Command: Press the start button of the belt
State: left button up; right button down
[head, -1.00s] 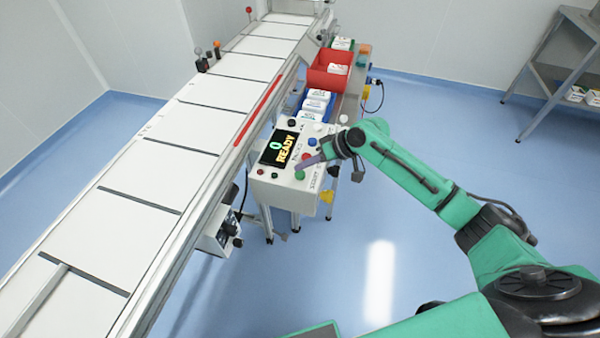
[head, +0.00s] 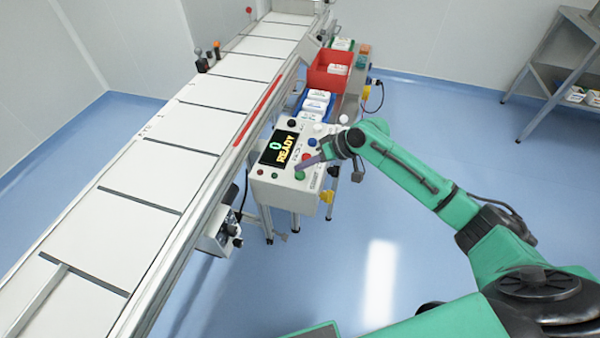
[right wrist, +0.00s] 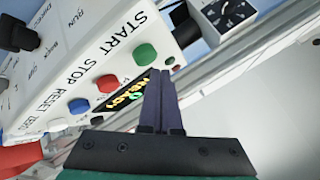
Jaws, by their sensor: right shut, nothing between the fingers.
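The control box (head: 268,182) beside the belt (head: 150,175) has a display (head: 279,149) reading "0 READY". The green start button (head: 300,175) is on its top near the front edge. It also shows in the right wrist view (right wrist: 146,54), by the word START. My right gripper (head: 298,167) is shut and empty, its dark fingers reaching over the box close to the green button. In the right wrist view the fingertips (right wrist: 160,72) appear just beside the button; I cannot tell whether they touch it. My left gripper is not in view.
Red stop (right wrist: 107,83), blue reset (right wrist: 79,106) and white (right wrist: 57,124) buttons line up by the green one. A red bin (head: 328,72) and a blue bin (head: 304,108) with packs stand behind the box. A shelf (head: 560,75) is at far right. The blue floor is clear.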

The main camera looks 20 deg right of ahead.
dwell(0.4)
jog(key=shift+f, duration=0.45)
